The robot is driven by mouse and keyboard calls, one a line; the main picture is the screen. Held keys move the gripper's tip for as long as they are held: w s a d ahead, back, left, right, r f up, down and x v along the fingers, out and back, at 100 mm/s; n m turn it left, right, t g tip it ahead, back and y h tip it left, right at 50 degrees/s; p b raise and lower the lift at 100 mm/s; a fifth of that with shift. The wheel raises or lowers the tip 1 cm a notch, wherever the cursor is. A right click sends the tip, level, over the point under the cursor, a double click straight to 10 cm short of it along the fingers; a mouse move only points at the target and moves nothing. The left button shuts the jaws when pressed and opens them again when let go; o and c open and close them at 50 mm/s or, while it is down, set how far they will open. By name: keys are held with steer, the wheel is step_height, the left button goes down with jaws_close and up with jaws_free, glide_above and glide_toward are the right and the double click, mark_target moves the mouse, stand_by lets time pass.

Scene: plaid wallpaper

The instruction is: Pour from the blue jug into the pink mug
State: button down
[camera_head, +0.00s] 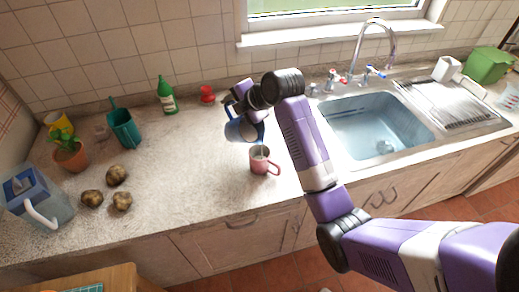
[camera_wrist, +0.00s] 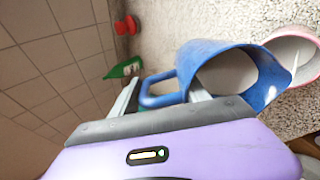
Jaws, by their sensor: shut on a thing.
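The blue jug (camera_head: 243,128) is held tilted above the counter, its mouth leaning right and down toward the mug. In the wrist view the blue jug (camera_wrist: 236,75) shows its pale inside. A thin pale stream runs from its lip toward the mug. The pink mug (camera_head: 261,161) stands upright on the counter just below and right of the jug, its handle to the right. In the wrist view the pink mug (camera_wrist: 295,50) is partly hidden behind the jug. My gripper (camera_head: 236,106) is shut on the jug's handle; its fingers (camera_wrist: 160,95) show on both sides of it.
A sink (camera_head: 375,125) with a tap lies to the right. A green bottle (camera_head: 167,96) and red object (camera_head: 207,94) stand at the back wall. Several potatoes (camera_head: 117,175), a potted plant (camera_head: 70,154) and a blue-lidded pitcher (camera_head: 38,196) are on the left. Counter left of the mug is clear.

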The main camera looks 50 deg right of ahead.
mark_target(228, 109)
steer(key=w+f+g, duration=0.2)
steer(key=w+g, duration=0.1)
steer(key=shift+d+f, duration=0.15)
steer(key=shift+f, duration=0.15)
steer(key=shift+w+f+g, duration=0.2)
steer(key=shift+g, duration=0.3)
steer(key=shift+w+d+f+g+b, duration=0.1)
steer(key=shift+w+f+g+b, duration=0.5)
steer(key=shift+f+b, duration=0.35)
steer(key=shift+w+a+f+g+b, duration=0.1)
steer(key=shift+w+f+g+b, duration=0.45)
steer(key=shift+f, duration=0.45)
steer(key=shift+w+d+f+g+b, duration=0.1)
steer(key=shift+w+f+g+b, duration=0.45)
steer(key=shift+f+b, duration=0.45)
steer(key=shift+w+f+g+b, duration=0.1)
steer(key=shift+f+g+b, duration=0.35)
steer(key=shift+b, duration=0.5)
steer(key=b, duration=0.3)
steer(key=shift+w+f+g, duration=0.25)
steer(key=shift+f+g, duration=0.1)
steer(key=shift+f, duration=0.05)
steer(key=shift+b, duration=0.6)
steer(key=shift+w+b, duration=0.1)
steer(key=shift+b, duration=0.6)
